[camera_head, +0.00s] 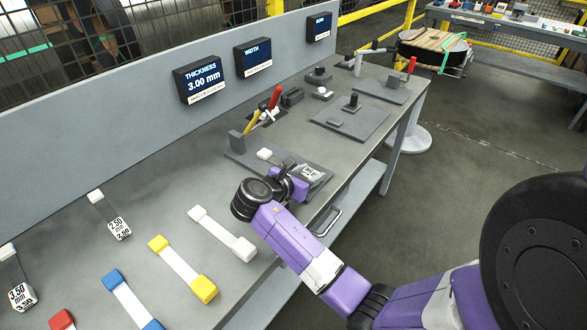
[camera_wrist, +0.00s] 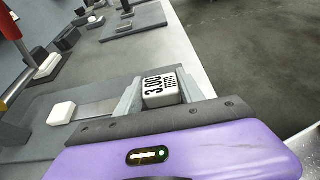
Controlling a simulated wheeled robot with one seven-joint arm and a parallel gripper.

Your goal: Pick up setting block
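The 3.00 mm setting block has a white labelled end (camera_head: 311,173), a thin grey strip and a white knob (camera_head: 264,154). It lies at the grey fixture plate (camera_head: 236,157) on the bench. In the wrist view its labelled end (camera_wrist: 160,91) stands between the two fingers of my gripper (camera_wrist: 164,92), and its white knob (camera_wrist: 61,113) shows to the left. The fingers flank the block closely; I cannot tell whether they touch it. In the head view my gripper (camera_head: 296,178) is at the labelled end, and its fingertips are partly hidden.
Two 2.50 mm blocks (camera_head: 119,228) (camera_head: 22,296) lie at the left. White-, yellow-, blue- and red-ended bars (camera_head: 222,233) lie in front. A red-handled lever (camera_head: 274,98) stands behind the plate. A thickness display (camera_head: 201,80) reads 3.00 mm. The bench's edge is close on the right.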

